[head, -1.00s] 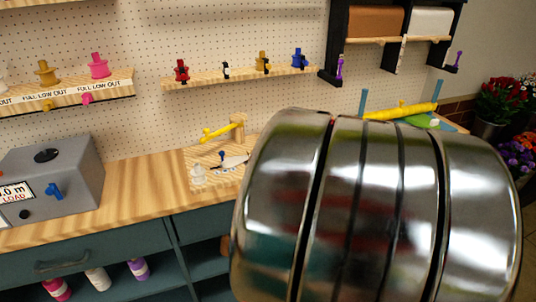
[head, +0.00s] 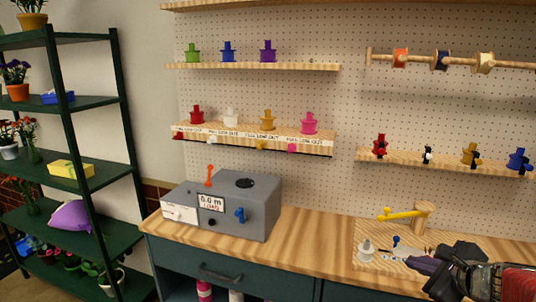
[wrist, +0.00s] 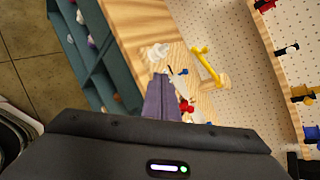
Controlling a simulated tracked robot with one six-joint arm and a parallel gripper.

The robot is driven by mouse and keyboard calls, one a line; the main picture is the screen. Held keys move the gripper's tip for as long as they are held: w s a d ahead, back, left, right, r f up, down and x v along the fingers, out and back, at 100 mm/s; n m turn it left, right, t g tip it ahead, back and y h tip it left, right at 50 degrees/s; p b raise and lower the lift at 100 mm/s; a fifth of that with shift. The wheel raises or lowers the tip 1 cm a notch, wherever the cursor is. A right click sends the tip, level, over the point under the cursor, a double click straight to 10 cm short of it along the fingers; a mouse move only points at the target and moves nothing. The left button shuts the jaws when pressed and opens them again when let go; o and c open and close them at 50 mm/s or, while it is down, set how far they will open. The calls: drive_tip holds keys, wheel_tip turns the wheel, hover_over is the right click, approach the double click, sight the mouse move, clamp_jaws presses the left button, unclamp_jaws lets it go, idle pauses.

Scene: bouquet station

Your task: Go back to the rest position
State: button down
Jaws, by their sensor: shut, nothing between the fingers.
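My gripper (head: 414,263) shows at the lower right of the head view, its dark body entering from the right edge. Its purplish fingers are together, with nothing seen between them. They point left, over or in front of the right part of the wooden worktop (head: 325,234); I cannot tell the height. In the wrist view the closed fingers (wrist: 161,97) point up the picture toward the worktop, with a white part and a yellow-armed wooden fixture beyond them. Part of the board with small parts is hidden behind the gripper.
A grey box with a display (head: 262,208) stands on the worktop. A wooden fixture with a yellow arm (head: 405,214) stands near my gripper. Pegboard shelves (head: 250,140) hold several coloured spools. A dark green plant rack (head: 92,165) stands at the left.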

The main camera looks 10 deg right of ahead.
drive_tip(key=s+a+n+g+y, duration=0.2)
drive_tip(key=a+n+g+y, duration=0.15)
drive_tip(key=a+n, duration=1.35)
drive_tip(key=s+a+f+n+g+h, duration=0.1)
drive_tip(key=s+a+n+g+h, duration=0.1)
drive_tip(key=s+a+n, duration=0.8)
drive_tip(key=shift+s+a+f+n+h, duration=0.2)
drive_tip(key=shift+s+f+n+h, duration=0.3)
drive_tip(key=shift+n, duration=0.3)
drive_tip(key=shift+w+r, duration=0.15)
